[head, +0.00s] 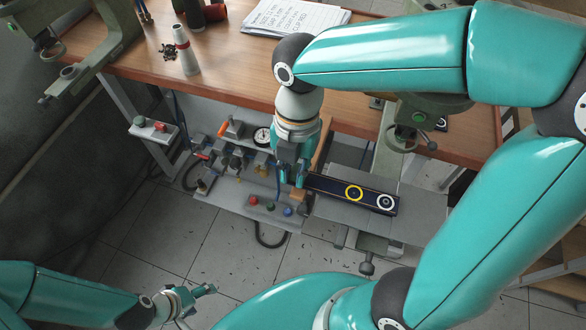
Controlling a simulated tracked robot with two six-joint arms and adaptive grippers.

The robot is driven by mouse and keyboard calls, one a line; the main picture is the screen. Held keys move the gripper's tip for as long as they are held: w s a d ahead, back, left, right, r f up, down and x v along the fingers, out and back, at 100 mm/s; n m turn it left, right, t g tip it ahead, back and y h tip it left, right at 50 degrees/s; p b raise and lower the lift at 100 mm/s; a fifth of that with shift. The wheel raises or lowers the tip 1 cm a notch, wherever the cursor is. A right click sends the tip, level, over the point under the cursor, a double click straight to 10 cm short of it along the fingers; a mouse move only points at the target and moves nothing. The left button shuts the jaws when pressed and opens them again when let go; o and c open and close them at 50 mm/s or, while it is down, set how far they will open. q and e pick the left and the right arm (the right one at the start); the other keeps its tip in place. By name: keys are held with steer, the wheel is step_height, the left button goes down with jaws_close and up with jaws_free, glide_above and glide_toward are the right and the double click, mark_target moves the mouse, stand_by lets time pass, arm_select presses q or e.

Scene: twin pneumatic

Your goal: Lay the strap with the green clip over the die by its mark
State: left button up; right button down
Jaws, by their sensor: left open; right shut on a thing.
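My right gripper (291,178) reaches down over the right end of the grey control panel (232,194). A dark bar (330,187) with a yellow ring and a white ring lies on a grey plate, just right of this gripper. I cannot tell whether they touch. My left gripper (197,302) is open and empty at the lower left, over the floor. I cannot make out a strap with a green clip, and I cannot tell which part is the die.
The panel carries red, green and blue buttons, a gauge (262,137) and orange-handled valves. A wooden bench (230,75) stands behind it, with a grey cone (185,50) and papers (293,17). Green-grey press frames (110,40) stand left and right.

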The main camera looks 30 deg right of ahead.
steer(key=shift+f, duration=0.3)
stand_by(0.5)
steer(key=c, duration=1)
jaws_free()
steer(key=shift+r, duration=0.1)
steer(key=r, duration=0.7)
steer(key=w+d+r, duration=0.1)
steer(key=r, duration=0.3)
steer(key=shift+d+r, duration=0.1)
steer(key=shift+r, duration=0.2)
